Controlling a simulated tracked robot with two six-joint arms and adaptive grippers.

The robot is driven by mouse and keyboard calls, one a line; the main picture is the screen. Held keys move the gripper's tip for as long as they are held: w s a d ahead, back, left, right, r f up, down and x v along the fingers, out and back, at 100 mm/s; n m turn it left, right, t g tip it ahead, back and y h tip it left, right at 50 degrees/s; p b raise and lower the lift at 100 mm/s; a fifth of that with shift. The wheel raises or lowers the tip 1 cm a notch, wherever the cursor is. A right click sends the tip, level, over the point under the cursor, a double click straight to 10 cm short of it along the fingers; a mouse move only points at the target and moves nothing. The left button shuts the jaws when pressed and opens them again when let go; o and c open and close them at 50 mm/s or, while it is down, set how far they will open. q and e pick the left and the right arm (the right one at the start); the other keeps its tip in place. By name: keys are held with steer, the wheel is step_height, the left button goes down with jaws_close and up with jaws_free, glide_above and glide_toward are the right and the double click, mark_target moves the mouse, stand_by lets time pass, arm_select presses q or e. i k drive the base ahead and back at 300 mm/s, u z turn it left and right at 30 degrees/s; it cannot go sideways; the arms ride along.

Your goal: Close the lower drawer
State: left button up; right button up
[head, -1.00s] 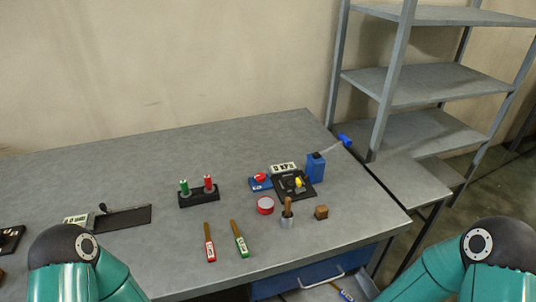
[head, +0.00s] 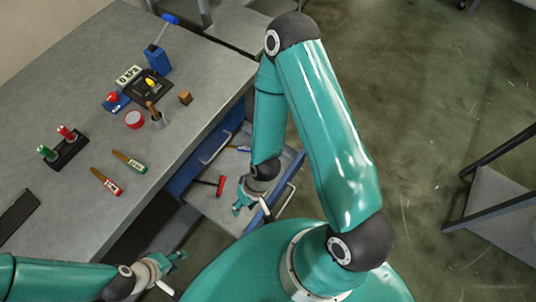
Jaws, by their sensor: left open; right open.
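The lower drawer (head: 207,208) is pulled out from under the workbench, and its inside is visible. Its pale handle (head: 284,201) is on the drawer front, at the right. My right gripper (head: 239,207) is open over the near part of the drawer, by its front panel; I cannot tell whether it touches. My arm hides part of the drawer. My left gripper (head: 177,262) is open and empty, at the lower left, short of the drawer.
A red-headed tool (head: 220,185) and a blue item (head: 243,148) lie in the drawer. Above it is the blue upper drawer front (head: 190,168) with its handle (head: 215,149). Bottles and tools stand on the workbench (head: 95,110). A chair-like frame (head: 495,205) stands right; floor between is clear.

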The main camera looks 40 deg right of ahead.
mark_target(232, 163)
steer(key=k, duration=1.95)
steer(key=z, duration=0.5)
steer(key=i, duration=1.1)
steer(key=u, duration=0.35)
